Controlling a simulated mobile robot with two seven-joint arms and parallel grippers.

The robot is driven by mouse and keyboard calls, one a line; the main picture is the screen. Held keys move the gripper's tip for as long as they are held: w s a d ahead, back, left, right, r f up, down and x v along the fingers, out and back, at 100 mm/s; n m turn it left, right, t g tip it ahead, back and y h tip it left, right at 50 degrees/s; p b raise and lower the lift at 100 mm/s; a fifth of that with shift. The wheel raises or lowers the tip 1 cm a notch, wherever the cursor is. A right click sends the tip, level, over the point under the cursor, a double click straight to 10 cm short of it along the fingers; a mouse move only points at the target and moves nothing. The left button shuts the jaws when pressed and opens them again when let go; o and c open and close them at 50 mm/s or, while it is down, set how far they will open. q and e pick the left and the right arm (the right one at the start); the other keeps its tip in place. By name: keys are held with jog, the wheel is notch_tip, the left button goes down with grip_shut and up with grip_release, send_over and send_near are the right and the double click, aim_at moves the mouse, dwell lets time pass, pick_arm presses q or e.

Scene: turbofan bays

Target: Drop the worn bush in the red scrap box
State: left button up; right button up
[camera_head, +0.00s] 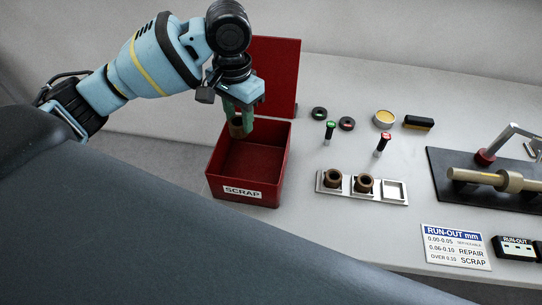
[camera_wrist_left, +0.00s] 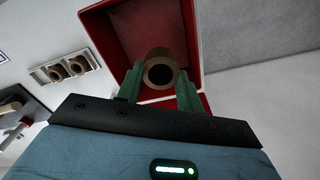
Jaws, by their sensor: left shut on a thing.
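The worn bush (camera_head: 236,127) is a brown ring held between the green fingers of my left gripper (camera_head: 238,112), over the back left part of the open red scrap box (camera_head: 247,192). In the left wrist view the bush (camera_wrist_left: 161,56) shows its dark bore between the fingertips (camera_wrist_left: 160,82), with the red box (camera_wrist_left: 98,32) behind it. My left gripper is shut on the bush. The box has a white SCRAP label on its front, its lid stands up at the back, and the floor that shows is bare. My right gripper is not in view.
A pale tray (camera_head: 378,201) right of the box holds two brown bushes and one empty square pocket. Green and red handled gauges (camera_head: 330,132), black rings, a yellow tin (camera_head: 384,118) and a brush lie behind it. A shaft fixture (camera_head: 495,180) stands at right.

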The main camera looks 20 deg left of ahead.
pick_arm(q)
jog(key=shift+w+d+r, duration=0.15)
jog(key=shift+w, duration=0.15)
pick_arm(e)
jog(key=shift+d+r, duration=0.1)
